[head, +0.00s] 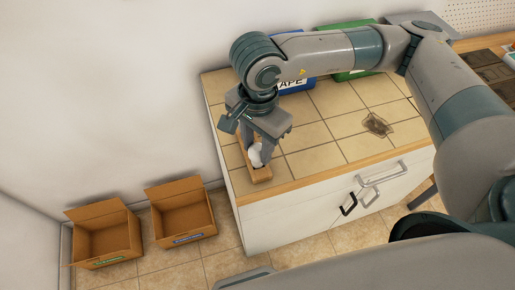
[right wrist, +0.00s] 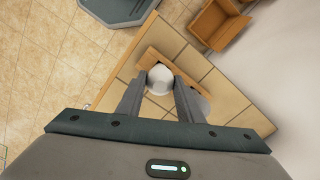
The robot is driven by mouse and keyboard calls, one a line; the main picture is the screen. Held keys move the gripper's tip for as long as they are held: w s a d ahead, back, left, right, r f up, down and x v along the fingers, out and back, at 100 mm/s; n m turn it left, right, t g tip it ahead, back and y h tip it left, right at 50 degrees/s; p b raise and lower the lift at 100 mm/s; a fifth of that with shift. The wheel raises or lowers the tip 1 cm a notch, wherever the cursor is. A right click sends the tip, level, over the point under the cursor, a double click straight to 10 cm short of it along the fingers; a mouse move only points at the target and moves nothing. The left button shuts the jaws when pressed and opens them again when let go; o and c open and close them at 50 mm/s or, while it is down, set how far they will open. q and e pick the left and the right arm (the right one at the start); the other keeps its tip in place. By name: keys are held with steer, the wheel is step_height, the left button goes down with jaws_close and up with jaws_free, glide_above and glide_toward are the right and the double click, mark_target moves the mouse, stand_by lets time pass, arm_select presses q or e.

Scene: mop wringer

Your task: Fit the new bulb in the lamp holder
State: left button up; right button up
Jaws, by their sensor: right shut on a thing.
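My right gripper (head: 259,150) is shut on a white round bulb (head: 256,158) at the left end of the tiled counter. In the right wrist view the white bulb (right wrist: 160,77) sits between the two fingertips (right wrist: 160,86). A narrow wooden board (head: 262,178) lies on the counter under the gripper, and the bulb is over it. The lamp holder cannot be made out; the fingers and bulb hide that part of the board. I cannot tell whether the bulb touches a holder. My left gripper is not in view.
A blue bin (head: 297,84) and a green bin (head: 347,75) stand at the back of the counter (head: 318,137). Two open cardboard boxes (head: 105,236) (head: 183,212) stand on the floor at left.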

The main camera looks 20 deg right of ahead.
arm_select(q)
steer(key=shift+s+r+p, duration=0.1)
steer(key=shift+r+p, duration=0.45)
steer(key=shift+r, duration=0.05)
arm_select(e)
steer(key=shift+r, duration=2.4)
steer(key=shift+o, duration=0.5)
steer(key=shift+c, duration=0.3)
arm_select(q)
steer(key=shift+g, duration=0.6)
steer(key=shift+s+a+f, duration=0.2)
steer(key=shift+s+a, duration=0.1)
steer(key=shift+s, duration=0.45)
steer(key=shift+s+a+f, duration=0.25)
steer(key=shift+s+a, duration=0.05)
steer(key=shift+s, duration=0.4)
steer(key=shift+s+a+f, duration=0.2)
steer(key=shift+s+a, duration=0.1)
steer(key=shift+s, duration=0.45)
arm_select(e)
steer(key=w+d+f+n, duration=0.2)
steer(key=d+n, duration=0.6)
steer(key=n, duration=0.4)
steer(key=shift+w+d, duration=0.2)
steer(key=shift+w, duration=0.7)
